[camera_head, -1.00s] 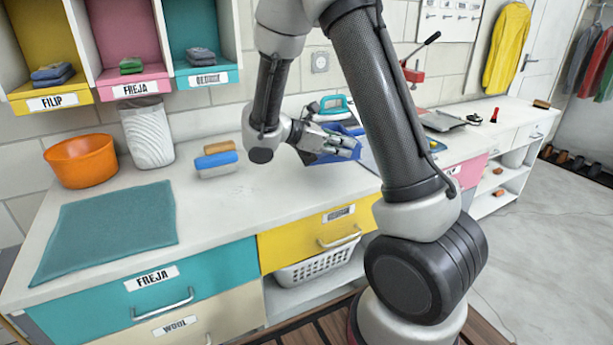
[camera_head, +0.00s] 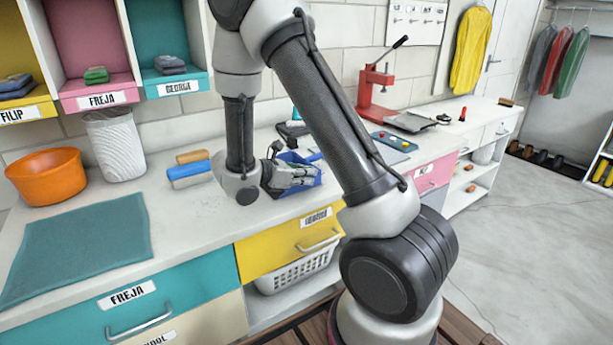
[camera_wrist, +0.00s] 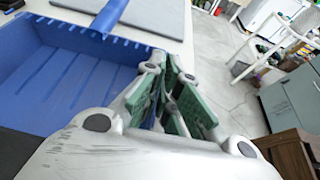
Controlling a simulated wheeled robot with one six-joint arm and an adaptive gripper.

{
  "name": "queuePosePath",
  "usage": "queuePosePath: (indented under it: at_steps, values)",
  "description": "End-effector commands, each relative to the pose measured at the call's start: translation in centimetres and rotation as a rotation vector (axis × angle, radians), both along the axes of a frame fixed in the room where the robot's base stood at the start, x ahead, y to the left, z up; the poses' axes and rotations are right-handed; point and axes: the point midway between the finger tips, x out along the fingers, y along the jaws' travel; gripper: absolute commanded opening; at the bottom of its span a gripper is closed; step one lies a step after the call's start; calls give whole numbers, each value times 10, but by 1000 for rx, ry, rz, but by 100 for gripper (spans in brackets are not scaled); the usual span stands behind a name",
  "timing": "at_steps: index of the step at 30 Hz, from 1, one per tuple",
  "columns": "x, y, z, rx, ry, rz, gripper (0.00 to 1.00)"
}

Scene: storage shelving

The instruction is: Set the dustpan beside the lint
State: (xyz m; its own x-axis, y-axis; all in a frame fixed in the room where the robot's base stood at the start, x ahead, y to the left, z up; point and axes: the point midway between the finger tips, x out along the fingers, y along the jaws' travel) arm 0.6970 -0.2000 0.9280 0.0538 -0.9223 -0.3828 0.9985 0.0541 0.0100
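The blue dustpan (camera_head: 312,178) lies on the white counter behind my gripper. In the wrist view its ribbed tray (camera_wrist: 70,75) fills the left, with a blue handle (camera_wrist: 108,18) beyond it. My gripper (camera_head: 308,172) is low over the counter at the dustpan. In the wrist view its green-padded fingers (camera_wrist: 170,85) stand close together at the dustpan's right side, with a blue sliver between them. Whether they press on it is unclear. No thing is clearly recognisable as lint; a blue-topped block (camera_head: 188,172) and an orange-brown one (camera_head: 193,156) sit left of my arm.
A white ribbed bin (camera_head: 116,148), an orange bowl (camera_head: 47,178) and a teal cloth (camera_head: 75,243) occupy the counter's left. An iron (camera_head: 292,130) stands behind the dustpan.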

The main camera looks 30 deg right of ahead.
Motion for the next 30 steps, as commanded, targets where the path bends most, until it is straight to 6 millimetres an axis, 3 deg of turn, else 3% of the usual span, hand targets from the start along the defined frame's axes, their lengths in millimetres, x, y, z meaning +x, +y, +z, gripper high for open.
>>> queuePosePath:
  at_steps: [6, 10, 21, 26, 30]
  values:
    - [0, 0, -1, -1, 0, 0, 0]
    - [0, 0, -1, 0, 0, 0, 26]
    - [0, 1, 1, 0, -1, 1, 27]
    - [0, 23, 10, 0, -2, 5, 27]
    - [-2, 54, 22, 1, -4, 6, 27]
